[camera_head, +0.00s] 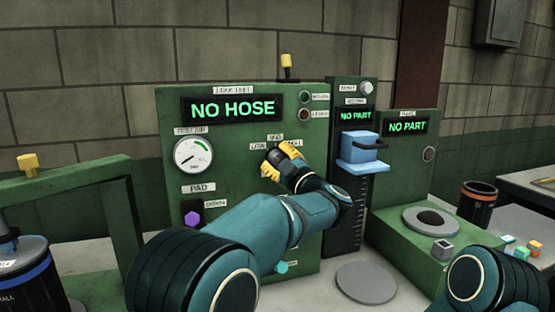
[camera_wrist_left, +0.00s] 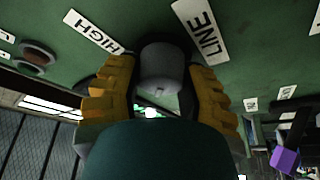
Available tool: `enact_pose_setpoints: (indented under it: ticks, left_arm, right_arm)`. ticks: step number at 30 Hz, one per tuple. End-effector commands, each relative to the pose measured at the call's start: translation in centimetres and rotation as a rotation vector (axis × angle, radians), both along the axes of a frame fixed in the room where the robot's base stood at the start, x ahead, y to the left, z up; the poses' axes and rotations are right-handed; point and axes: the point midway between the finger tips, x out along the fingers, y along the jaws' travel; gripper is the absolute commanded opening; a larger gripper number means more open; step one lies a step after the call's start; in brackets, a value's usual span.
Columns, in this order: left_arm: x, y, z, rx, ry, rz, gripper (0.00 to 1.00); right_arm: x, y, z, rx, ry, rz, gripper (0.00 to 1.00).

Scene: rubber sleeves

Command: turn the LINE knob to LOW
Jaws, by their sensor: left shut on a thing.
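The LINE knob is a grey round knob (camera_wrist_left: 160,68) on the green panel, seen in the left wrist view between the yellow fingers of my left gripper (camera_wrist_left: 160,90). The fingers are shut on its sides. The LINE label (camera_wrist_left: 203,32) and the HIGH label (camera_wrist_left: 95,32) lie beside it. In the head view my left gripper (camera_head: 272,163) is against the panel (camera_head: 240,165) and hides the knob. A label that seems to read LOW (camera_head: 258,147) shows just left of the fingers. Which way the knob points cannot be told. My right gripper is out of view.
A NO HOSE display (camera_head: 234,108), a round gauge (camera_head: 193,154) and a purple knob (camera_head: 192,218) are on the panel's left side. A blue block (camera_head: 362,148) is on the upright scale at right.

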Motion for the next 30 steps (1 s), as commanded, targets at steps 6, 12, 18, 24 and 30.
enact_pose_setpoints:
  ticks: [6,12,18,24,30]
  left_arm:
    - [0.0,0.1,0.2,0.000,-0.002,0.001,0.74]
    - [0.0,0.0,0.1,0.001,-0.001,0.000,0.74]
    - [-1.4,-1.0,-0.4,0.000,0.000,-0.002,0.74]
    - [-4.5,-3.2,-1.4,0.001,0.000,-0.003,0.74]
    - [-7.5,-5.2,-2.4,0.002,-0.002,-0.002,0.74]
  right_arm:
    - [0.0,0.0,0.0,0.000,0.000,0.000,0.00]
    - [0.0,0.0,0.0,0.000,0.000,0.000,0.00]
    - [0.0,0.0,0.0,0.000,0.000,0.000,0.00]
    - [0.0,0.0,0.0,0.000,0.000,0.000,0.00]
    - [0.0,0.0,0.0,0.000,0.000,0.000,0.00]
